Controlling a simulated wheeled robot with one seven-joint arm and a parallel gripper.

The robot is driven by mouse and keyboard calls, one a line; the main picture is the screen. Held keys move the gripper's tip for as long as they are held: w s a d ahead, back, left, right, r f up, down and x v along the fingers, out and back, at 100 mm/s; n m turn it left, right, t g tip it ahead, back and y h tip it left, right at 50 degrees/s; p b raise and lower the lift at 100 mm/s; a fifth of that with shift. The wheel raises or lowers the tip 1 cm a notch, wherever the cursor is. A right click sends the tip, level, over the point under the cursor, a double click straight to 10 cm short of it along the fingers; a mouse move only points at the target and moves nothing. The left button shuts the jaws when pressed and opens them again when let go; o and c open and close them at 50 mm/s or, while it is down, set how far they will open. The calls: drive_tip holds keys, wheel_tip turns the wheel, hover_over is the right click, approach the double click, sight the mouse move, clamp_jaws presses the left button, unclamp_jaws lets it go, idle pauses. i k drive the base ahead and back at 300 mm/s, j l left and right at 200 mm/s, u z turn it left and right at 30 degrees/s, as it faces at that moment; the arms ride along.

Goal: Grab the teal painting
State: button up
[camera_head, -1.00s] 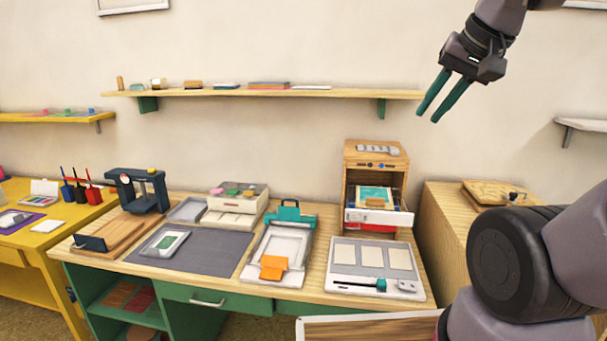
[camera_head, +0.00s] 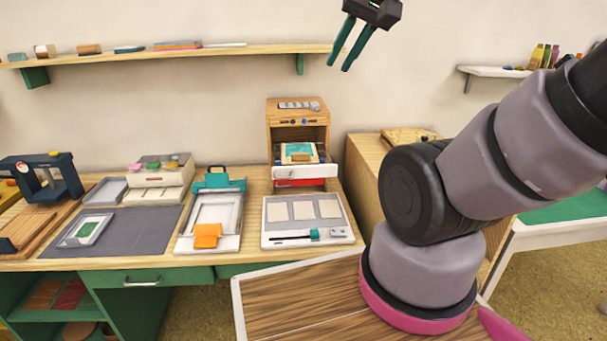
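A small teal-and-cream picture (camera_head: 299,151), the only teal picture I can make out, lies in the opening of a wooden cabinet (camera_head: 270,122) at the back of the desk. It rests above a white drawer front, and a small tan block covers part of it. My gripper (camera_head: 340,66) is high at the top of the view, above and to the right of the cabinet. Its two teal fingers point down and left, apart with nothing between them. The gripper does not touch the picture.
A wooden desk (camera_head: 155,262) holds a grey mat, a teal-clamped press (camera_head: 217,215) with an orange piece, and a white board (camera_head: 305,235) with cream cards. A shelf (camera_head: 150,55) runs along the wall. A wooden side cabinet (camera_head: 365,165) stands right of the desk.

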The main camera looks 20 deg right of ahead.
sight(293, 154)
drive_tip(key=l+u, duration=0.2)
drive_tip(key=l, duration=0.75)
drive_tip(key=k+l+u, duration=0.15)
drive_tip(key=l, duration=0.75)
drive_tip(key=i+l, duration=0.05)
